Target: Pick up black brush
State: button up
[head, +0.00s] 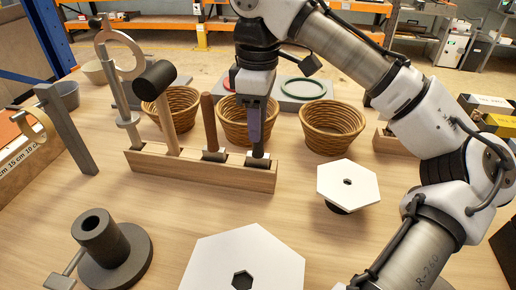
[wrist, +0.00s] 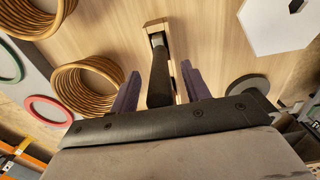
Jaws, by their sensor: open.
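The black brush (head: 258,151) stands upright in the right-hand slot of a wooden rack (head: 210,176), with a pale piece at its foot. Most of its handle is hidden behind my gripper in the head view. In the wrist view the black handle (wrist: 159,75) shows between the two purple fingers, with a gap on each side. My gripper (head: 256,135) points down over this end of the rack. Its fingers (wrist: 160,88) are open on either side of the handle and do not visibly touch it.
The same rack holds a brown-handled tool (head: 208,120) and a black-headed mallet (head: 154,80) to the left. Wicker baskets (head: 332,127) stand behind. White hexagonal plates (head: 348,184) are to the right and in front. A dark cylindrical stand (head: 112,255) is at front left.

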grip_shut()
jog(key=shift+r, duration=0.1)
dwell(0.3)
